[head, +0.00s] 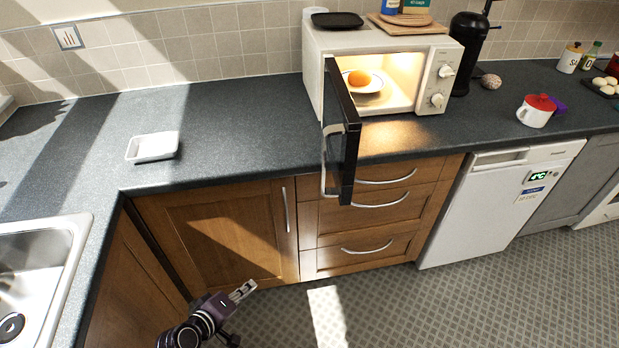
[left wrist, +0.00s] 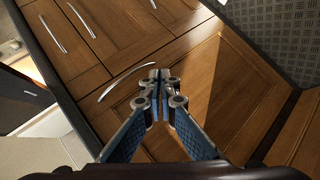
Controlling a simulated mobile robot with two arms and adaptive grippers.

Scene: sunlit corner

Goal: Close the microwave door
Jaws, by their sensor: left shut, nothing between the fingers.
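The microwave (head: 312,62) stands on the dark counter, its lit inside showing a plate (head: 368,88) with an orange round item (head: 359,78) on it. Its dark door (head: 346,140) is hinged on the left and stands wide open, pointing out past the counter's front edge. My left gripper (head: 246,288) is low, in front of the wooden cabinets, below and left of the door, and not touching it. In the left wrist view its fingers (left wrist: 158,80) are together and empty, facing the cabinet fronts. My right gripper is not in view.
A white tray (head: 153,147) lies on the counter left of the microwave. A black coffee machine (head: 466,55) stands close to its right. A sink (head: 35,270) is at the lower left. The floor in front is clear.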

